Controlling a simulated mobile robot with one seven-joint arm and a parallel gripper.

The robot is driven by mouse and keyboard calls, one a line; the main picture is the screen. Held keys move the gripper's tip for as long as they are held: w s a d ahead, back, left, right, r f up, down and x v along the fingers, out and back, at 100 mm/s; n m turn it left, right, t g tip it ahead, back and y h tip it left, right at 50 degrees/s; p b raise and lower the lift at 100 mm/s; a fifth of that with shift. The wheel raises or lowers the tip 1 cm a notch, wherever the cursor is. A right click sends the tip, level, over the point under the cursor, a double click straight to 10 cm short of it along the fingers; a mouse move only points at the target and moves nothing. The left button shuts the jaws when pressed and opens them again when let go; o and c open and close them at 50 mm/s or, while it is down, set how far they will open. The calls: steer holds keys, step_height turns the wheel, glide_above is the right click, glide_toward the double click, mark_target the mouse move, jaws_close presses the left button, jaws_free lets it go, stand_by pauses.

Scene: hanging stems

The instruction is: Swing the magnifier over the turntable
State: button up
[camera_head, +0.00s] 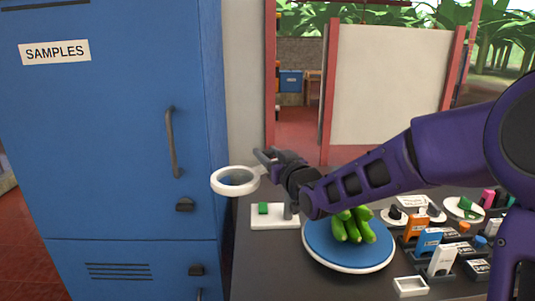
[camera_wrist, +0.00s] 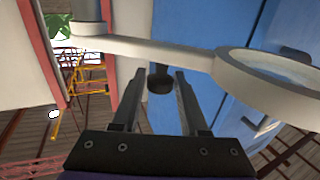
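The magnifier (camera_head: 235,181) is a white ring on a pale arm, out to the left of the turntable and in front of the blue cabinet. In the wrist view its ring (camera_wrist: 265,85) is at the right and its arm (camera_wrist: 150,47) crosses the upper picture. My gripper (camera_head: 266,157) is beside the magnifier's arm. In the wrist view my gripper (camera_wrist: 160,76) is open, with a dark round knob (camera_wrist: 160,84) between its fingers and gaps on both sides. The turntable (camera_head: 325,250) is a blue disc with a white rim, bearing several green vegetables.
A white base (camera_head: 275,222) with a green block stands left of the turntable. Small boxes, dishes and labels crowd the counter's right side. A white tray (camera_head: 411,287) sits at the front. The blue SAMPLES cabinet (camera_head: 110,130) stands close at the left.

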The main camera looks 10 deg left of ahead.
jaws_close()
stand_by(1.1)
